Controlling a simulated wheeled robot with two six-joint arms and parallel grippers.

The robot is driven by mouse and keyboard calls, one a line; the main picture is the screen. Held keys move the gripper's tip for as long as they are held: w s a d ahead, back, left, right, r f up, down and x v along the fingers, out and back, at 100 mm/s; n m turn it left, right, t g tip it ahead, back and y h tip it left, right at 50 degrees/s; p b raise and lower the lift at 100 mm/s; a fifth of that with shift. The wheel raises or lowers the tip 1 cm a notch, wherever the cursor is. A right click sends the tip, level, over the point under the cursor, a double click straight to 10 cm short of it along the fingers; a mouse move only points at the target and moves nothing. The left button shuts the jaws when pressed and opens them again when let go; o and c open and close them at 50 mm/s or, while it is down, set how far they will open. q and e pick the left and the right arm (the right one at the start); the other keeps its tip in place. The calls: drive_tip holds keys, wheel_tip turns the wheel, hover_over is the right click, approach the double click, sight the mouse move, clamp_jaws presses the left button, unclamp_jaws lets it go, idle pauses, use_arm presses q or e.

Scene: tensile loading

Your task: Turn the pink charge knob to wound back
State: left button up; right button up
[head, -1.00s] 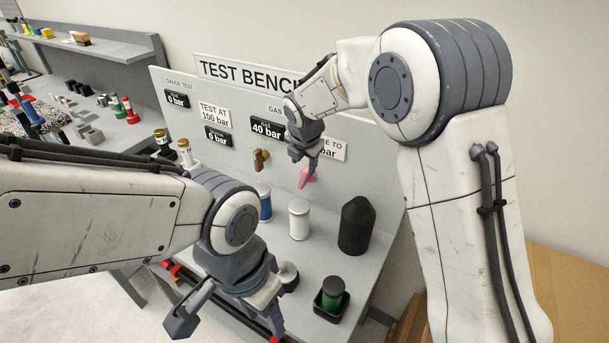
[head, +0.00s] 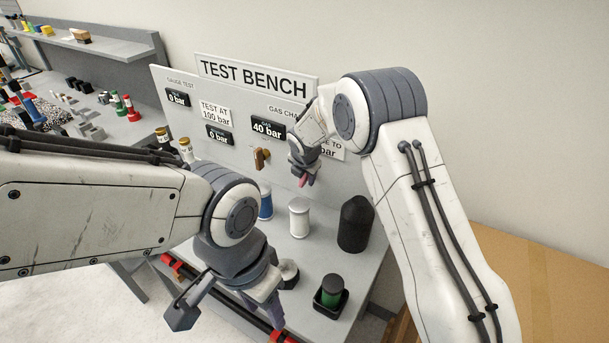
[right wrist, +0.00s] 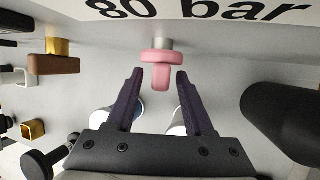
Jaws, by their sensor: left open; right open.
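The pink charge knob (right wrist: 161,60) sits on a short metal stem on the upright panel in the right wrist view, its grip bar pointing down in that picture. My right gripper (right wrist: 159,77) is open, with its fingertips on either side of the knob's bar and a gap on both sides. In the head view the knob (head: 303,182) is mostly hidden behind my right gripper (head: 308,175). My left gripper (head: 226,308) is open and empty, low over the front of the bench, away from the knob. The gas display (head: 267,128) reads 40 bar.
A brown knob (head: 261,158) is on the panel left of the pink one. On the bench (head: 270,255) below stand a white cylinder (head: 299,217), a blue one (head: 265,203), a black bottle (head: 355,224) and a green part in a black holder (head: 331,292).

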clamp_jaws()
drive_tip(key=shift+s, duration=0.1)
